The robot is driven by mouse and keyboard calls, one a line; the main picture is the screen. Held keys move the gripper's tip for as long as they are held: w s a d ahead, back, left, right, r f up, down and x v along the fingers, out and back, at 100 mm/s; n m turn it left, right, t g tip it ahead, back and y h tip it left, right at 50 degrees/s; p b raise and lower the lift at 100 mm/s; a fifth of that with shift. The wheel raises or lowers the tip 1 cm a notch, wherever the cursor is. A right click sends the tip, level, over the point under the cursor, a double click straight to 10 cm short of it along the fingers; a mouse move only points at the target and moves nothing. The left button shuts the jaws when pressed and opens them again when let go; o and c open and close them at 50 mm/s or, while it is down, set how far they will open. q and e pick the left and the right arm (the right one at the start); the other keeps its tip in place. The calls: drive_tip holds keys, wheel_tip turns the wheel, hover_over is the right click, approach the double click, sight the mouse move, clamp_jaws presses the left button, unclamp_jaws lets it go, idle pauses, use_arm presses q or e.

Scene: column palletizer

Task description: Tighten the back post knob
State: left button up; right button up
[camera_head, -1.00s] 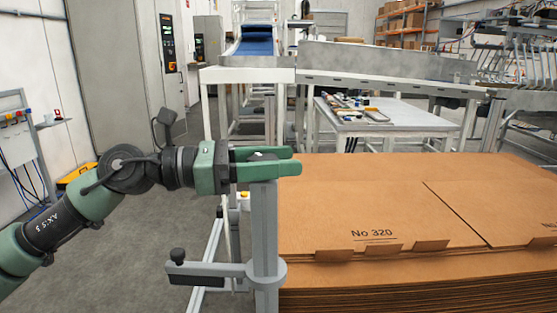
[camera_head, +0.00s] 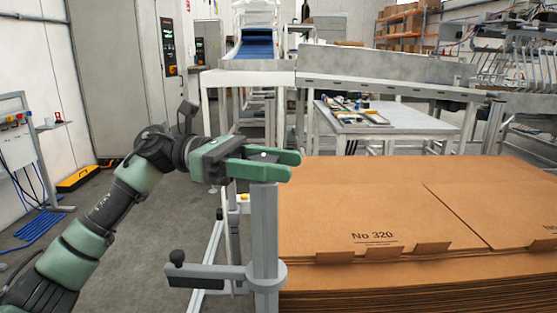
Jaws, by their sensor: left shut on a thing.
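A grey upright post (camera_head: 264,218) stands at the left edge of the cardboard stack. My left gripper (camera_head: 268,161) is at the top of this post, with its green fingers pointing right. The fingers are shut on the post's top knob, which they mostly hide; only a small pale part (camera_head: 262,155) shows between them. My right gripper is not in view.
The stack of flat cardboard (camera_head: 400,210), marked No 320, lies right of the post. A conveyor (camera_head: 258,45) and a table (camera_head: 385,118) with small items stand behind. A grey cabinet (camera_head: 120,70) is at back left.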

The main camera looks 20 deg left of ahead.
use_arm(q)
drive_tip(key=shift+m+g, duration=0.3)
drive_tip(key=shift+g, duration=0.1)
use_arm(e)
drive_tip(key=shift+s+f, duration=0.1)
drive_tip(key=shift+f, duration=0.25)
use_arm(q)
drive_tip(key=o, duration=1.4)
drive_tip(key=a, duration=0.7)
drive_tip(key=shift+w+a, duration=0.35)
drive_tip(key=shift+a, duration=0.05)
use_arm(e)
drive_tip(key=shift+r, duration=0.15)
